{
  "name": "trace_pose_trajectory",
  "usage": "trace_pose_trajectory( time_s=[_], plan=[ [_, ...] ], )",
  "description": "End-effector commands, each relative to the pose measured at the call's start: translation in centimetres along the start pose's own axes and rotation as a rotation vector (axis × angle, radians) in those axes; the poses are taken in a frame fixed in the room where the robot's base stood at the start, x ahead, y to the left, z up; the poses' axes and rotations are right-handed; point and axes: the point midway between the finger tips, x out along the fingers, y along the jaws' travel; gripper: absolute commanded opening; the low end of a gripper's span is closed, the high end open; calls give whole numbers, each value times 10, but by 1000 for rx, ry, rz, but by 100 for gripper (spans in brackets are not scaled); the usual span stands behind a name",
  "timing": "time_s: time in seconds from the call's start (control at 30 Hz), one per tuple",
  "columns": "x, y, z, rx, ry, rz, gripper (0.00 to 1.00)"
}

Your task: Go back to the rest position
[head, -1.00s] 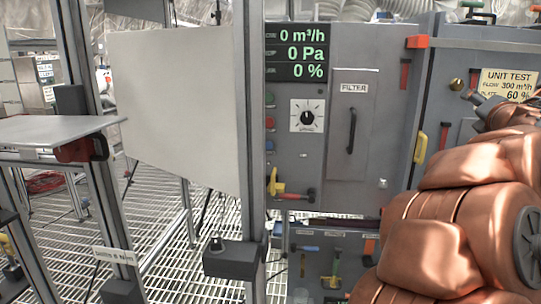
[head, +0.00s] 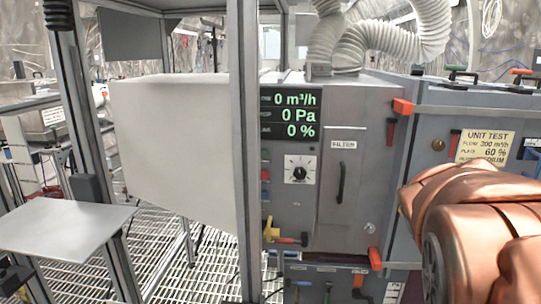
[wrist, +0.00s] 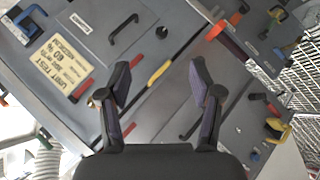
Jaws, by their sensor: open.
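My gripper (wrist: 160,84) shows in the wrist view with its two dark, purple-padded fingers spread apart. Nothing is between them. Behind the fingers is the grey cabinet front, seen rotated, with a yellow handle (wrist: 160,72) and a black handle (wrist: 123,29). I cannot tell the distance to the cabinet. In the head view my copper-covered arm fills the right side, in front of the cabinet, and my gripper is out of that picture.
The grey filter cabinet (head: 340,215) has a display (head: 291,116) reading zeros, a dial (head: 299,169) and a red-orange latch (head: 402,106). A metal frame post (head: 244,150), a pale panel (head: 175,140) and a grey shelf (head: 65,225) stand left. Grating floor (head: 205,255) shows between.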

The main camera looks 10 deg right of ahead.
Motion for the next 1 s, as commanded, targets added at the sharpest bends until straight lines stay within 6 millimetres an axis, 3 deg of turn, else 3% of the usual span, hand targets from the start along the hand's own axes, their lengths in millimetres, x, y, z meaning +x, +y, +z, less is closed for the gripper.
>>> trace_pose_trajectory(
  time_s=[0.17, 0.3, 0.5, 0.7, 0.97, 1.0],
  plan=[
    [-46, -80, 21, 92, -139, -261, 65],
    [-94, -143, 50, 120, -286, -455, 65],
    [-170, -205, 97, 92, -503, -664, 65],
    [-212, -227, 126, 55, -625, -754, 65],
    [-217, -231, 131, 50, -645, -765, 65],
    [-217, -231, 131, 50, -645, -765, 60]
  ],
)
